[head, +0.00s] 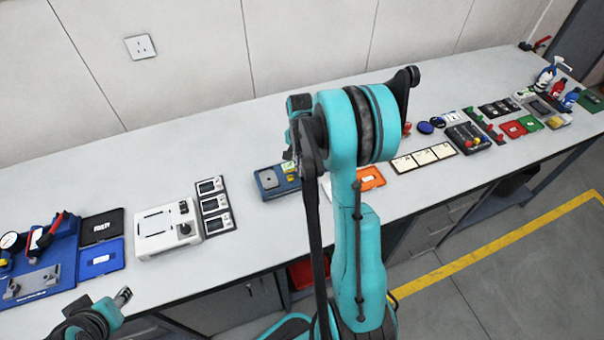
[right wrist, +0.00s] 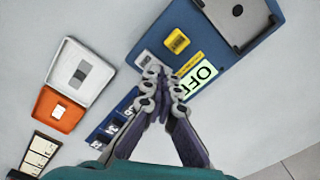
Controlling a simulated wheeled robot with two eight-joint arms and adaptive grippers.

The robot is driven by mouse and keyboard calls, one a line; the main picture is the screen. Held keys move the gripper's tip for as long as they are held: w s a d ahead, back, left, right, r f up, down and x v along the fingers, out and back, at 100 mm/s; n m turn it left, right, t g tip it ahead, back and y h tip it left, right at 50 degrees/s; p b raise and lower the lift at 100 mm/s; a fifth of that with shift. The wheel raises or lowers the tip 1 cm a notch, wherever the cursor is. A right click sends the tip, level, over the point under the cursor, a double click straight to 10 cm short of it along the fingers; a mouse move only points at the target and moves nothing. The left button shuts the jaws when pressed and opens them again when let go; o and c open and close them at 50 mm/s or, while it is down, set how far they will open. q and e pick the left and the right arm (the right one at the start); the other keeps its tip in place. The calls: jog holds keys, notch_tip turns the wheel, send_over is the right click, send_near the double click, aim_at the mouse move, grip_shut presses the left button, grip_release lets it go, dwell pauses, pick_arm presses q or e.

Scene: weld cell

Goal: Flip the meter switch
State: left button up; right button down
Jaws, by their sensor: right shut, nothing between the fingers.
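The meter appears to be the blue device with a grey plate (right wrist: 238,15), a yellow block (right wrist: 177,41), and a pale display reading "OFF" (right wrist: 201,75). It also shows in the head view (head: 266,184), partly covered by my right arm. A small pale part (right wrist: 144,58) sits at its edge; I cannot tell if it is the switch. My right gripper (right wrist: 160,78) is shut and empty, its fingertips over the device's edge between the pale part and the display. I cannot tell whether they touch. My left gripper (head: 123,296) is low at the left, away from the device.
A blue fixture (head: 42,265) is at the far left. The bench top (head: 170,150) is clear toward the wall.

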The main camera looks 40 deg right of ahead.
jog(key=shift+r+p, duration=2.25)
jog(key=shift+r, duration=1.25)
jog(key=shift+a+r, duration=0.15)
jog(key=shift+a, duration=0.2)
jog(key=s+a+r+n+t+b, duration=0.2)
jog(key=a+r+n, duration=0.15)
jog(key=a, duration=0.25)
jog(key=s+a+r+n+t+b, duration=0.1)
jog(key=s+a+r+n+b, duration=0.1)
jog(key=a+n+b, duration=0.3)
jog(key=s+a+f+n+t+b, duration=0.2)
jog(key=s+a+n+t, duration=0.2)
jog(key=s+a+n, duration=0.3)
jog(key=s+a, duration=0.2)
jog(key=a, duration=0.2)
jog(key=shift+w, duration=0.1)
